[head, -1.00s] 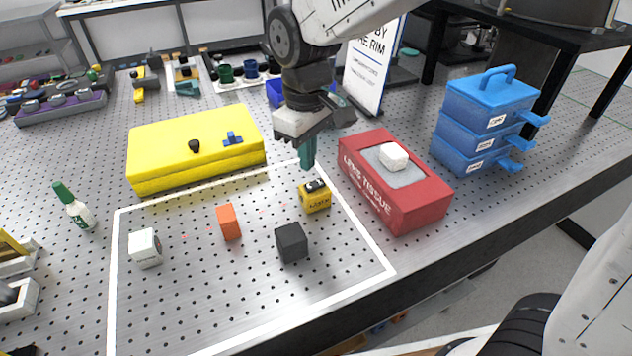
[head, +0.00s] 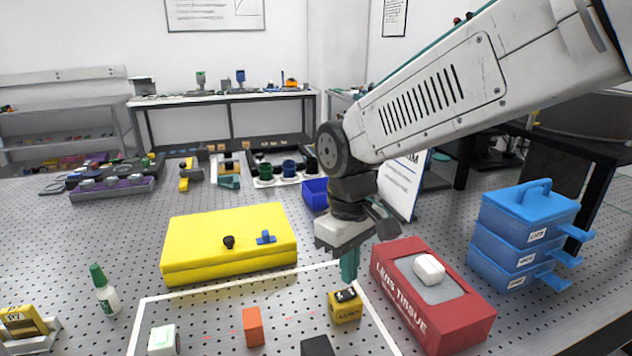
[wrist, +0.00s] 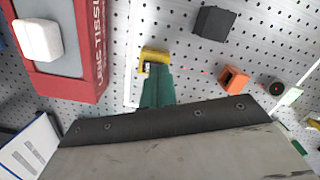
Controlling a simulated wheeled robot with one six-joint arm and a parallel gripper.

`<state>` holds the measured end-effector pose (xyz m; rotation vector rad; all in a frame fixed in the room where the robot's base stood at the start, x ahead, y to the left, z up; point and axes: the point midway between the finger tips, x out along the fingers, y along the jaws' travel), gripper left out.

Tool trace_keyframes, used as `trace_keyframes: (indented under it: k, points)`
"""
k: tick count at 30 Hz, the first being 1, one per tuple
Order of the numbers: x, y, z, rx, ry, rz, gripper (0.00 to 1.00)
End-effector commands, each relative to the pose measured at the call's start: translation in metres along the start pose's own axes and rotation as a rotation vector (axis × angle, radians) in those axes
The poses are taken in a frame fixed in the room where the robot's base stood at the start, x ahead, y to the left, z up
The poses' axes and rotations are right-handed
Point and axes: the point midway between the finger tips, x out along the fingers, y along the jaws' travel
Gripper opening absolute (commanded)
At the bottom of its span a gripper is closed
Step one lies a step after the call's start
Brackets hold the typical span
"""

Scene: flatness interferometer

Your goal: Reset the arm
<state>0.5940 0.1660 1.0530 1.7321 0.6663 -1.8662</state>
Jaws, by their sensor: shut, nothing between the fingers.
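My gripper (head: 349,266) hangs point-down above the perforated table, its teal fingers closed together with nothing between them. In the head view the fingertips are just above and behind a small yellow block (head: 345,312) with a dark top. In the wrist view the teal fingers (wrist: 157,88) overlap the near side of the yellow block (wrist: 153,56); I cannot tell whether they touch it. My arm reaches in from the upper right of the head view.
A red lens tissue box (head: 455,316) with a white block (head: 429,268) stands right of my gripper. A yellow case (head: 190,250) lies left. Blue stacked drawers (head: 530,206) stand far right. An orange block (head: 252,326) and black block (head: 318,346) sit in front.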

Motion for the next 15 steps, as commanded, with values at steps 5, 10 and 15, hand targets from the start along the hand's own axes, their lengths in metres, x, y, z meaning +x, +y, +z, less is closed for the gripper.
trace_keyframes:
  k: [5, 10, 15]
  points:
    - [-0.011, 0.013, 0.072, 0.173, -0.014, -0.008, 0.00]
    - [-0.019, 0.024, 0.149, 0.372, 0.010, -0.010, 0.00]
    - [-0.020, 0.027, 0.215, 0.558, 0.066, -0.003, 0.00]
